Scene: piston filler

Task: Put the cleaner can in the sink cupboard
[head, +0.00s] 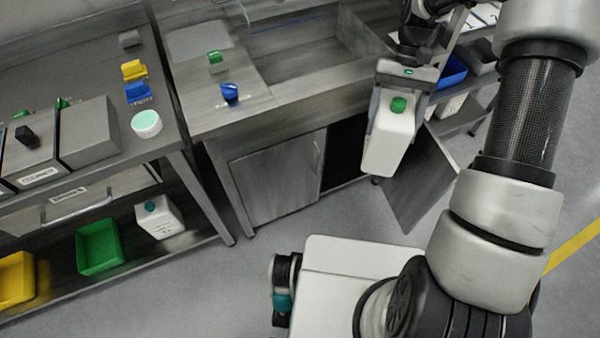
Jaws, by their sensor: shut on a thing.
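My gripper (399,106) is shut on a white can with a green cap (388,145), its fingers on either side near the top. The can hangs close to upright, slightly tilted in the picture, in front of the sink unit. Its label is not visible. The sink cupboard (275,178) is below the sink counter. Its left door is shut. Its right door (420,188) stands open, swung out to the right. The dark opening (344,152) shows to the left of the can, which hides part of it and of the open door.
The sink basin (325,55) is above the cupboard. A blue item (230,92) and a green item (216,57) stand on the counter. Another white can with a teal cap (160,217) is on the left bench's lower shelf, beside a green bin (99,247). Shelving stands at right.

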